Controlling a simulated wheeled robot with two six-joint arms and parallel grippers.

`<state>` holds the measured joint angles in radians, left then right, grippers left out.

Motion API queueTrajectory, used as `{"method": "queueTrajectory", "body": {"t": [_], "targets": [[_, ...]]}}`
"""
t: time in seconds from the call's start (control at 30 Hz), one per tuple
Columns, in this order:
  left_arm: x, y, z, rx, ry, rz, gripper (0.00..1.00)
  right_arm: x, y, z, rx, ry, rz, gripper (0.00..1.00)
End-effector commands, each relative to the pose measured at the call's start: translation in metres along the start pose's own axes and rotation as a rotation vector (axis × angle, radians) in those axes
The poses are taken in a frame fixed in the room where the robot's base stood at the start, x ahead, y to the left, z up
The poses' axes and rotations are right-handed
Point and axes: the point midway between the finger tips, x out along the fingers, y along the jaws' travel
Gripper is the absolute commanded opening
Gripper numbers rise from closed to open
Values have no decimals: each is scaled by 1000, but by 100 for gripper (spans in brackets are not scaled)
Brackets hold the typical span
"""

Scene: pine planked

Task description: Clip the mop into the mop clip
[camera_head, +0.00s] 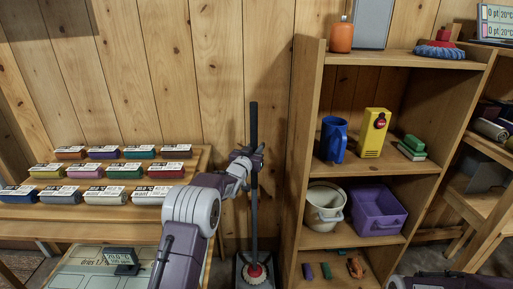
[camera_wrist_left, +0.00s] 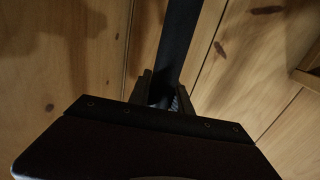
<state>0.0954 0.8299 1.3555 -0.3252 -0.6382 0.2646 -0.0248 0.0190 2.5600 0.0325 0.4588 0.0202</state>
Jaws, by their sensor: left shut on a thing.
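The mop has a long dark pole (camera_head: 254,120) and stands nearly upright against the plank wall. At its foot is a red and white head (camera_head: 256,271) over a dark tray-like base. My left gripper (camera_head: 254,160) is shut around the upper part of the pole. In the left wrist view the pole (camera_wrist_left: 178,45) runs down between the two dark fingers (camera_wrist_left: 163,92). I cannot make out the mop clip in either view. My right gripper is not in view; only part of my right arm shows at the bottom right.
A wooden shelf unit (camera_head: 303,150) stands close to the pole's right, holding a blue jug (camera_head: 333,140), yellow box (camera_head: 373,133), pale pot (camera_head: 324,206) and purple bin (camera_head: 378,210). A stepped wooden rack (camera_head: 185,152) with several labelled rolls is at the left.

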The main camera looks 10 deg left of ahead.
Motion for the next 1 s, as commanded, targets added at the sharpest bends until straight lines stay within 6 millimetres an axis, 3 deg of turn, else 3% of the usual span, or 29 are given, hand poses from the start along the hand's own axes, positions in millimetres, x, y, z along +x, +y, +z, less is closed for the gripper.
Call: {"method": "queueTrajectory", "body": {"t": [1.0], "targets": [[23, -9, -4, 1, 5, 1, 0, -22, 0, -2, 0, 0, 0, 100]]}}
